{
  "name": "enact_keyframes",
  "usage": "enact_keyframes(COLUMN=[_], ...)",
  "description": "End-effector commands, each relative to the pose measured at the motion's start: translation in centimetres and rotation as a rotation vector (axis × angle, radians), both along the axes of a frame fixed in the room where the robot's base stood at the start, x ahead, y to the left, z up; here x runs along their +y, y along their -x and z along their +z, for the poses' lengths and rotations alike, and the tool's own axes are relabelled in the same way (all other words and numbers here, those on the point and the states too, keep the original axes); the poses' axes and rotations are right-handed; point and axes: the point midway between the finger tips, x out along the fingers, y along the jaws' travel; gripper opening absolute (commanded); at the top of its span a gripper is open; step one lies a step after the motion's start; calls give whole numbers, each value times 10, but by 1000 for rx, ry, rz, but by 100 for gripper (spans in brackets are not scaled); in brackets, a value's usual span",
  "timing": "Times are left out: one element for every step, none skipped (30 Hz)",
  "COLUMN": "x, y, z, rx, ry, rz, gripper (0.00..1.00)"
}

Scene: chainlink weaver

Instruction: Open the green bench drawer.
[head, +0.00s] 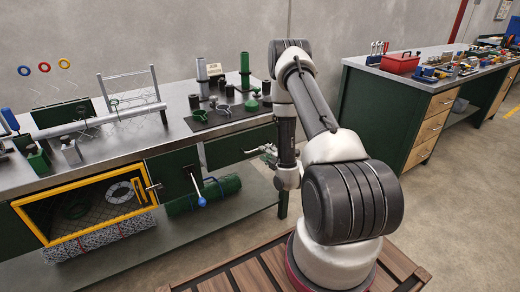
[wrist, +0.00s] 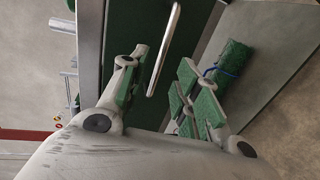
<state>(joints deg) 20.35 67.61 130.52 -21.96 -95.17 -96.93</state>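The green bench drawer (head: 228,148) is under the right end of the metal-topped workbench, and its front looks shut. Its dark green front (wrist: 135,28) fills the upper middle of the wrist view. A silver bar handle (wrist: 166,45) stands off that front. My gripper (head: 267,150) is at the drawer front in the head view, where it partly hides the handle. In the wrist view my gripper (wrist: 166,66) is open, with green-padded fingers apart. The lower end of the handle lies between the fingertips; I cannot tell whether they touch it.
A yellow-framed mesh door (head: 90,205) and a panel with a blue-knobbed lever (head: 201,200) are left of the drawer. A green roll (head: 215,190) lies on the lower shelf. Tools cover the benchtop (head: 180,98). A second green bench (head: 370,105) stands right; floor lies between.

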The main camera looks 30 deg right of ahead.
Motion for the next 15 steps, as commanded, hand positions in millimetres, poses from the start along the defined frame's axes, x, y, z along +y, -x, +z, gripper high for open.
enact_keyframes(x=[1, 1, 2, 2, 2, 2, 2, 2, 2, 3, 2, 3, 2, 2, 2], y=[-8, -13, -20, -25, -30, -37, -42, -46, -51, -54, -57, -60, -62, -64, -65], z=[-1, -2, -4, -5, -6, -8, -8, -10, -11, -11, -12, -13, -13, -13, -14], rx=[-2, -2, -2, -1, -1, 0, -1, 0, 1, 0, 1, 1, 2, 2, 2], ry=[1, 1, 1, 0, 0, -1, -1, -1, -1, -2, -2, -3, -3, -3, -3], rz=[2, 2, 2, 2, 2, 2, 2, 1, 1, 1, 1, -1, -1, -1, -1], gripper=[32, 32, 32, 32, 32, 32, 32, 32, 32, 32, 32, 32, 32, 32, 32])
